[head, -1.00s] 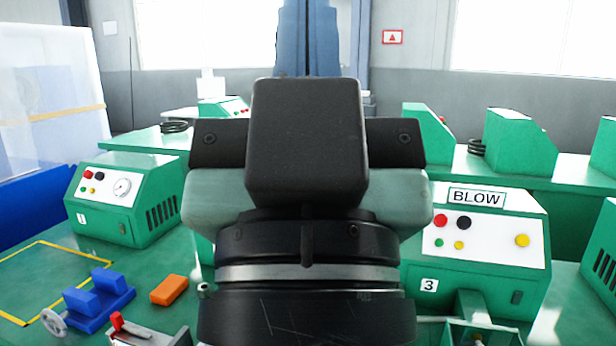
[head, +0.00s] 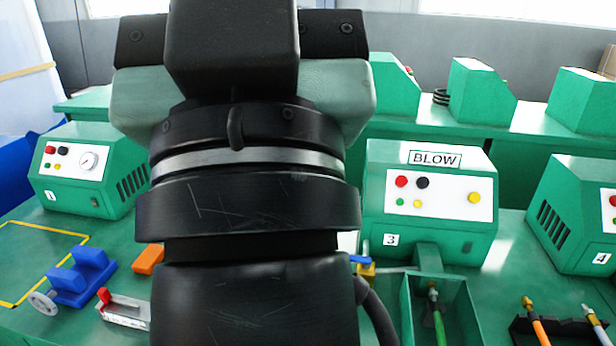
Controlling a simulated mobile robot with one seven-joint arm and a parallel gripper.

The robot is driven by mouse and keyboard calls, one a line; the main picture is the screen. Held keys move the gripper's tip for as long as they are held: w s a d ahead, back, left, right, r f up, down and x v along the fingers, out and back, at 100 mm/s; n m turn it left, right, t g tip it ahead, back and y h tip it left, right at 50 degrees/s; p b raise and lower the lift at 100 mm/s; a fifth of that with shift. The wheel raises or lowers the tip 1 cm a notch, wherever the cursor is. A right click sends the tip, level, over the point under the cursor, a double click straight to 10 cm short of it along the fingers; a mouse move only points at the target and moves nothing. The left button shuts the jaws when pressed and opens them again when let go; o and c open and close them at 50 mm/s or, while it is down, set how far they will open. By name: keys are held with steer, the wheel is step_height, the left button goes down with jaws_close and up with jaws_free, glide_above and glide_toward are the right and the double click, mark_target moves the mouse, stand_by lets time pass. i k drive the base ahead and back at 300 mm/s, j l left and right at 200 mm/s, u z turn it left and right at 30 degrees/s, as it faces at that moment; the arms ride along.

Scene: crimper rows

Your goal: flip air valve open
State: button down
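A small valve with a blue lever (head: 359,260) and a yellow body (head: 366,272) shows just right of my arm, in front of green machine 3 (head: 430,205) with its BLOW label. The lever looks roughly level. Its left part is hidden behind my arm, so I cannot tell its full position. My gripper (head: 232,50) is raised in the upper left-centre, seen from behind. Its fingers are out of sight, so I cannot tell whether it is open or shut. It is apart from the valve in the picture.
Green machines 1 (head: 90,175) and 4 (head: 575,215) stand left and right. A green open box (head: 465,310) with a hose sits right of the valve. A blue vise (head: 80,275), an orange block (head: 148,258) and a red-handled tool (head: 122,308) lie left. Tools rest at the lower right.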

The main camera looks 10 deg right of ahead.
mark_target(366, 261)
steer(key=i+l, duration=0.8)
steer(key=l, duration=0.2)
steer(key=i+j+u, duration=0.05)
